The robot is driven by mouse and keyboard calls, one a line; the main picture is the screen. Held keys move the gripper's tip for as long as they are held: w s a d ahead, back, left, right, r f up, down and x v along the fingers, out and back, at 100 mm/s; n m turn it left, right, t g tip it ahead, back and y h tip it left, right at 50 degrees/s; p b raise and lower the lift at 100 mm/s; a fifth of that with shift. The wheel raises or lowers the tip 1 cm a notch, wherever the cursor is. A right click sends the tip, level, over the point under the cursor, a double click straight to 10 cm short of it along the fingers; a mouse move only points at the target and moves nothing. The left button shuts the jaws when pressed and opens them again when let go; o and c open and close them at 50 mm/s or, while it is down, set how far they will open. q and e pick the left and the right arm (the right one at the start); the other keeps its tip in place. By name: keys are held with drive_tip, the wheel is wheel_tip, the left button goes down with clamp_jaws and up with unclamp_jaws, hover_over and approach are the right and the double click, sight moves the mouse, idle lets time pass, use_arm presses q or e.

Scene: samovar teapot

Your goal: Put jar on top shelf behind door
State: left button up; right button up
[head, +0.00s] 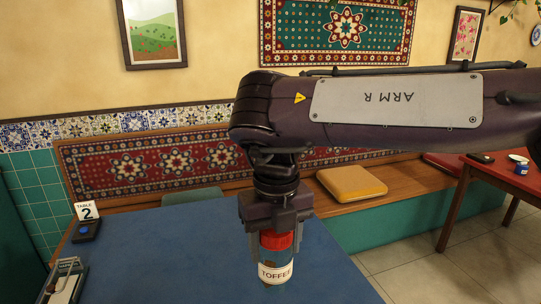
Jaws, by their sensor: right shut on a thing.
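The jar (275,271) has a red lid and a pale label reading "TOFFEE". It is upright over the blue table (190,250) in the head view. My right gripper (277,238) points down and is shut on the jar around its lid and upper part. I cannot tell whether the jar's base touches the table. My left gripper is not in view. No shelf or door can be made out in this view.
A "TABLE 2" sign (87,211) on a dark stand and a napkin holder (66,283) are on the table's left side. Behind is a bench with a yellow cushion (351,183). A red table (500,170) stands at the right. The blue table's middle is clear.

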use_arm(q)
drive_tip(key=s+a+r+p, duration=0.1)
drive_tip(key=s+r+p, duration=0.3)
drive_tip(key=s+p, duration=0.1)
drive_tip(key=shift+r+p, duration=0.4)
drive_tip(key=shift+p, duration=0.5)
use_arm(e)
drive_tip(key=w+d+r+n, duration=0.2)
drive_tip(key=d+n, duration=0.7)
drive_tip(key=n, duration=0.7)
drive_tip(key=w+d+r+n, duration=0.1)
drive_tip(key=w+d+n, duration=0.1)
drive_tip(key=d+n, duration=0.7)
drive_tip(key=n, duration=0.7)
drive_tip(key=shift+w+d+r, duration=0.25)
drive_tip(key=shift+r, duration=0.1)
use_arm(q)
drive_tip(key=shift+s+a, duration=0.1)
